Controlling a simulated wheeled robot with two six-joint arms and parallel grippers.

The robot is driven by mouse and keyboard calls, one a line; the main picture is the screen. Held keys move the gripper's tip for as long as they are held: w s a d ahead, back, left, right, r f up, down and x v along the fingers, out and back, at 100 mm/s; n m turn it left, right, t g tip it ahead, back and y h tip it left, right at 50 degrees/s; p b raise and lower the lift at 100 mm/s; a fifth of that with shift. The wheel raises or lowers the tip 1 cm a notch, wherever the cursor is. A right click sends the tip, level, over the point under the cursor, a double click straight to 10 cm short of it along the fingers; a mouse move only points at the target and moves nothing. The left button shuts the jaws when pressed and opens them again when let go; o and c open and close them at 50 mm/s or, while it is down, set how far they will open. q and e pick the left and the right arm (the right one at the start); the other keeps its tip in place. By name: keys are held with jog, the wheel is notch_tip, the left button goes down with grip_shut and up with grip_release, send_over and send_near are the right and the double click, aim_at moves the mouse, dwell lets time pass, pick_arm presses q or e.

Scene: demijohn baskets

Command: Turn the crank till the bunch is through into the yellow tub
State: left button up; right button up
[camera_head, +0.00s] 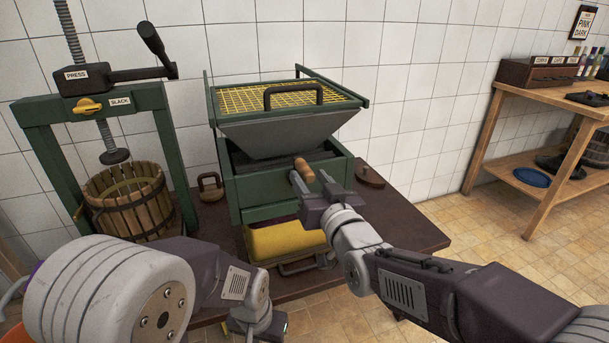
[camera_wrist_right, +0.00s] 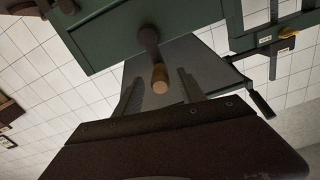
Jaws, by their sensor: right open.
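The green crusher (camera_head: 290,187) stands on the table with a grey hopper (camera_head: 285,132) on top. I cannot make out a bunch in it. The crank's wooden grip (camera_head: 304,170) sticks out from the crusher's front. The yellow tub (camera_head: 285,240) sits under the crusher, partly hidden by my right arm. My right gripper (camera_head: 318,203) is open just in front of the grip. In the right wrist view the wooden grip (camera_wrist_right: 160,78) shows between the parted fingers, its end toward the camera. My left gripper (camera_head: 266,326) is low at the front, its fingers not clearly seen.
A press (camera_head: 92,113) with a slatted wooden basket (camera_head: 127,200) stands to the left. The table's right side (camera_head: 405,222) is clear. A wooden bench (camera_head: 560,107) stands at the far right.

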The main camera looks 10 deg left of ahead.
jog(key=x, duration=0.4)
grip_shut()
dwell(1.4)
